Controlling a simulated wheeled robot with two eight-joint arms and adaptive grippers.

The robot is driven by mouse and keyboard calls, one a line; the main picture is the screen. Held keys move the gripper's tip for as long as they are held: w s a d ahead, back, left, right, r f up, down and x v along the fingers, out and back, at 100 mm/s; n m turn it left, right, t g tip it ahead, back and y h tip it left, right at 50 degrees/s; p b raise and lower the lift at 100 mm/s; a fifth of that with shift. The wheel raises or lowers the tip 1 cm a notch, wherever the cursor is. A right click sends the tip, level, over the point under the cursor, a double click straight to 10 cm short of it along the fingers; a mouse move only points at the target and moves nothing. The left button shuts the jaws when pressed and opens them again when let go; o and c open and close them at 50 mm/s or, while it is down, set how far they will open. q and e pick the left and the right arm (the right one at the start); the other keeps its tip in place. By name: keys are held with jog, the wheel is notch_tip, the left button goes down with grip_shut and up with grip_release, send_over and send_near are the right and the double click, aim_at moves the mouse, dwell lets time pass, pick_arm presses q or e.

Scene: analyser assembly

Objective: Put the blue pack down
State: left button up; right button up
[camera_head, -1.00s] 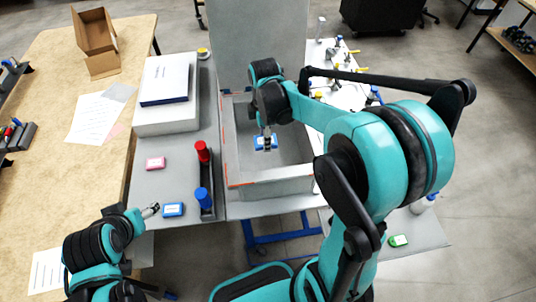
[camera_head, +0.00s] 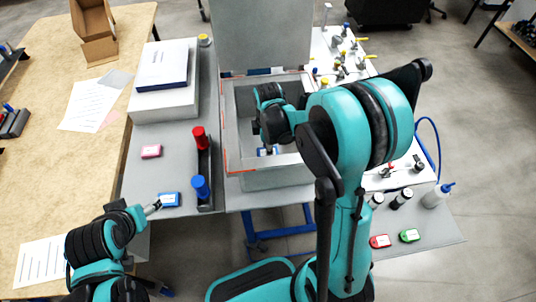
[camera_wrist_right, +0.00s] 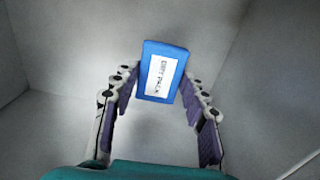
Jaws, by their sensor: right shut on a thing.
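My right gripper (camera_head: 267,148) reaches down into the grey open box (camera_head: 278,181). It is shut on a blue pack (camera_wrist_right: 162,72) with a white label, held between its fingertips in the right wrist view. In the head view only a small part of this pack shows under the gripper. I cannot tell whether it touches the box floor. A second blue pack (camera_head: 169,199) lies on the grey table at the left. My left gripper (camera_head: 153,208) is beside that pack, apart from it; its fingers are too small to read.
A red bottle (camera_head: 199,139) and a blue bottle (camera_head: 201,188) stand in a dark rack left of the box. A pink pack (camera_head: 151,151) lies on the table. A red pack (camera_head: 380,241) and a green pack (camera_head: 410,236) lie at the right. The box walls surround my right gripper.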

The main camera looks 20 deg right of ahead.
notch_tip(320, 180, down, 2)
jog(key=shift+w+f+b, duration=0.1)
jog(key=shift+f+b, duration=0.15)
jog(key=shift+b, duration=0.05)
jog(key=shift+f, duration=0.15)
jog(key=o, duration=1.2)
jog(key=shift+c, duration=0.2)
